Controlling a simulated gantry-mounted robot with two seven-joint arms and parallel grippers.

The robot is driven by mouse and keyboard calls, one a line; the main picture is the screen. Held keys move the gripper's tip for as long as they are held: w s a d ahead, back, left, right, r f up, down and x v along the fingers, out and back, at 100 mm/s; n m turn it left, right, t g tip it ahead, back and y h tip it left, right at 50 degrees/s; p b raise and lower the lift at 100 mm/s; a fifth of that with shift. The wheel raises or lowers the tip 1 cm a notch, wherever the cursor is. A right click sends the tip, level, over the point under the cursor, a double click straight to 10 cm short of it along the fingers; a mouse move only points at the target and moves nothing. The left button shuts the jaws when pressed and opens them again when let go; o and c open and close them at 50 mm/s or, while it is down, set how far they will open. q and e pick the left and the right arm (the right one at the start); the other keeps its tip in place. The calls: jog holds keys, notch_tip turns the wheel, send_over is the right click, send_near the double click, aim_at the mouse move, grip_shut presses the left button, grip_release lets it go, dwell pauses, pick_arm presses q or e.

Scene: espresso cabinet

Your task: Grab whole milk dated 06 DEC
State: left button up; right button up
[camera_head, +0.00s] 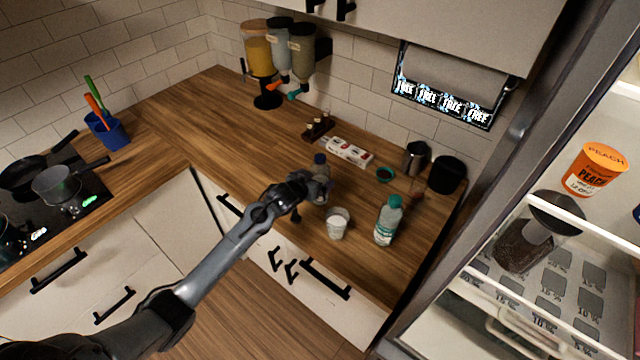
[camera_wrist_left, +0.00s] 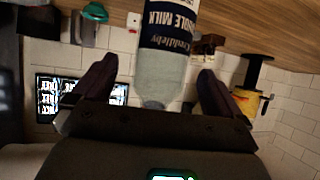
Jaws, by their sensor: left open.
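A milk bottle with a dark blue cap (camera_head: 320,160) stands on the wooden counter. In the left wrist view, upside down, its navy label (camera_wrist_left: 166,25) reads "WHOLE MILK"; I cannot read any date. My left gripper (camera_head: 316,188) is at the bottle, partly covering it in the head view. In the left wrist view the gripper (camera_wrist_left: 158,68) is open, one finger on each side of the pale bottle. I cannot tell whether the fingers touch it. My right gripper is not in view.
A white cup (camera_head: 338,225) and a teal-capped bottle (camera_head: 388,220) stand close by on the right. An egg-carton-like white and red pack (camera_head: 346,151) lies behind. A metal pitcher (camera_head: 415,157) and black canister (camera_head: 446,174) stand farther right, near the open fridge. Counter left of the bottle is clear.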

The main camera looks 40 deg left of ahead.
pick_arm(q)
jog(key=shift+x, duration=2.4)
jog(key=shift+a, duration=0.1)
jog(key=c, duration=1.4)
jog(key=shift+r, duration=0.2)
